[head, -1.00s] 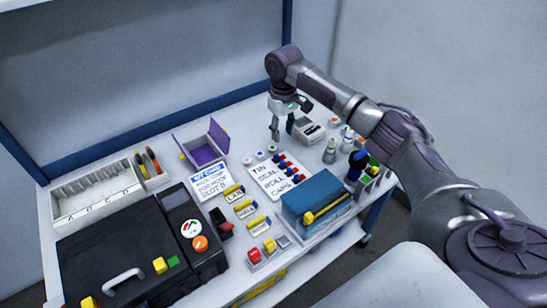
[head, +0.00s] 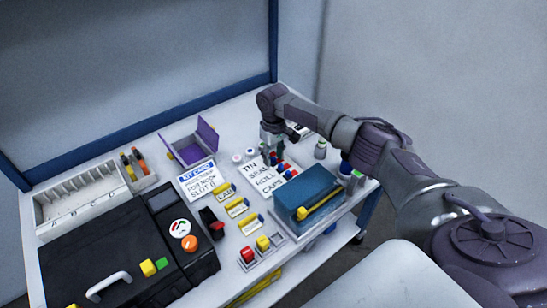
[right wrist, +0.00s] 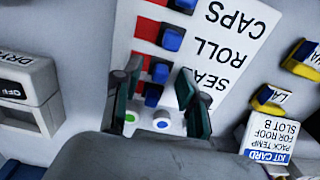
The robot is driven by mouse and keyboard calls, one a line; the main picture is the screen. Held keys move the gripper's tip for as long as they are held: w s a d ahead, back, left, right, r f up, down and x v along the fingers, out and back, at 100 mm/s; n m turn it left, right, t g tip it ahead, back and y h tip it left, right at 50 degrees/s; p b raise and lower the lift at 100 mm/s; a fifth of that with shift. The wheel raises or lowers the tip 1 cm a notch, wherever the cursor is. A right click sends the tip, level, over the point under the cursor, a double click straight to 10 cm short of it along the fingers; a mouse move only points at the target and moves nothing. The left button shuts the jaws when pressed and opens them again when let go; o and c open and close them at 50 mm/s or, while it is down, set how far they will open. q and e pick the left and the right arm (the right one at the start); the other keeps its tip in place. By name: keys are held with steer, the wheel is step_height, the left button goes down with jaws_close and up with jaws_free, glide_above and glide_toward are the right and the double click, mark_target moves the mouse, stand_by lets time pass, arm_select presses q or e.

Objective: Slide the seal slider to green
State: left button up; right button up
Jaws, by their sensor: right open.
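The white slider panel (head: 257,188) reads TIN, SEAL, ROLL and CAPS and has a row of blue knobs with red marks. In the right wrist view the panel (right wrist: 215,50) is upside down. The seal slider (right wrist: 160,72) is a blue knob with a red patch to its left. No green shows on its track; part is hidden. My right gripper (right wrist: 159,76) is open above the panel, one finger to each side of the seal and tin knobs. I cannot tell whether it touches them. The right gripper also shows in the head view (head: 271,148). My left gripper is out of view.
Small round pots (right wrist: 130,117) stand close beside the panel's tin end. A white box marked OFF (right wrist: 25,95) is left in the wrist view. A blue box (head: 307,190) stands in front of the panel. The kit card (head: 197,180) lies to its left.

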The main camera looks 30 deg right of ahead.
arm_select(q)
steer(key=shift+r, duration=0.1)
arm_select(e)
steer(key=shift+f, duration=0.1)
jaws_close()
steer(key=shift+d, duration=0.1)
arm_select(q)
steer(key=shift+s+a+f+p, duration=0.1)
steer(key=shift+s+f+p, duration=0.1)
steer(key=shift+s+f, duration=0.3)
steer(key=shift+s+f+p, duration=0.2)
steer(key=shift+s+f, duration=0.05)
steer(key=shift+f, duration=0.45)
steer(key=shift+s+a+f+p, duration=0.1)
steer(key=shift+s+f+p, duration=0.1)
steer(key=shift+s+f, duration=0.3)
arm_select(e)
steer(key=shift+w+d, duration=0.15)
steer(key=shift+d, duration=1.25)
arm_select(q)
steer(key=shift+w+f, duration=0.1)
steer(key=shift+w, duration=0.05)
arm_select(e)
jaws_free()
steer(key=shift+d, duration=0.1)
